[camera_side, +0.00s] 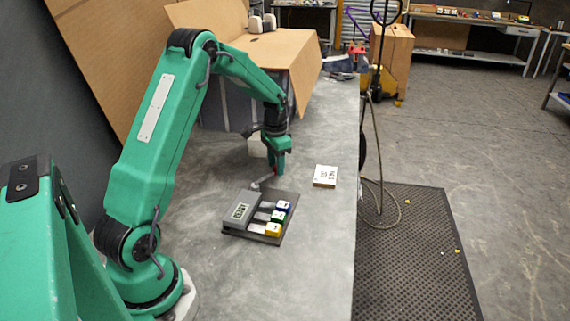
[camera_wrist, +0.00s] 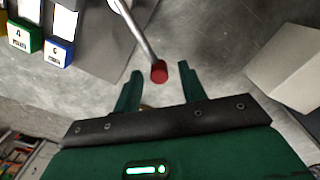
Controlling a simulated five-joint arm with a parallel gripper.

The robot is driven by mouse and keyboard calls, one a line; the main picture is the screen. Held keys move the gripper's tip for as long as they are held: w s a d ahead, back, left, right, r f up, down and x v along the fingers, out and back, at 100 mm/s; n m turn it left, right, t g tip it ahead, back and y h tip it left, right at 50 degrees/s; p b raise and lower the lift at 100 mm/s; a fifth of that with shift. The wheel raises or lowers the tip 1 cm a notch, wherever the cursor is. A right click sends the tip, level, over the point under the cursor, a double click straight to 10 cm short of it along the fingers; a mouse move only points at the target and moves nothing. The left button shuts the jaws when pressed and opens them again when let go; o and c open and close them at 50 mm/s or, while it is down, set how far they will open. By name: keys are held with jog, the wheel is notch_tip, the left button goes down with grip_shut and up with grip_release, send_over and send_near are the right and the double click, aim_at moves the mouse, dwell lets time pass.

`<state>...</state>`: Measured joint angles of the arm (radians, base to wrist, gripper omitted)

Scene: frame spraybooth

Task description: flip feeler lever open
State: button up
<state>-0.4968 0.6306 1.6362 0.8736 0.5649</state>
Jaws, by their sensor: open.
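The feeler lever is a thin metal rod (camera_wrist: 138,32) with a red tip (camera_wrist: 159,73). In the side view the lever (camera_side: 262,182) sticks out from the far end of a grey device (camera_side: 241,209) with a small display. The device sits on a dark base plate (camera_side: 288,196). My gripper (camera_side: 277,171) is low over the table at the lever's outer end. In the wrist view my gripper (camera_wrist: 161,69) is open, with the red tip between its two green fingertips. I cannot tell whether either finger touches the tip.
Blue (camera_side: 284,206), green (camera_side: 278,217) and yellow (camera_side: 272,229) blocks sit along the base plate's right side. A small white box (camera_side: 325,177) lies to the right. A pale block (camera_side: 257,145) stands behind my gripper. A large cardboard box (camera_side: 285,50) stands at the back. The front table is clear.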

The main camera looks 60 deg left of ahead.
jog(key=shift+r, duration=3.9)
jog(key=shift+s+d+r, duration=0.1)
jog(key=shift+d+r, duration=0.2)
jog(key=shift+r, duration=0.05)
jog(key=s+d+r+t, duration=0.1)
jog(key=s+d+r, duration=0.35)
jog(key=d, duration=0.25)
jog(key=s+d+r+t, duration=0.2)
jog(key=s+d+r, duration=0.1)
jog(key=d+r, duration=0.35)
jog(key=s+d+t, duration=0.2)
jog(key=s+d, duration=0.8)
jog(key=s, duration=0.4)
jog(key=shift+r+n+t, duration=0.15)
jog(key=shift+n+t, duration=0.15)
jog(key=shift+n, duration=0.1)
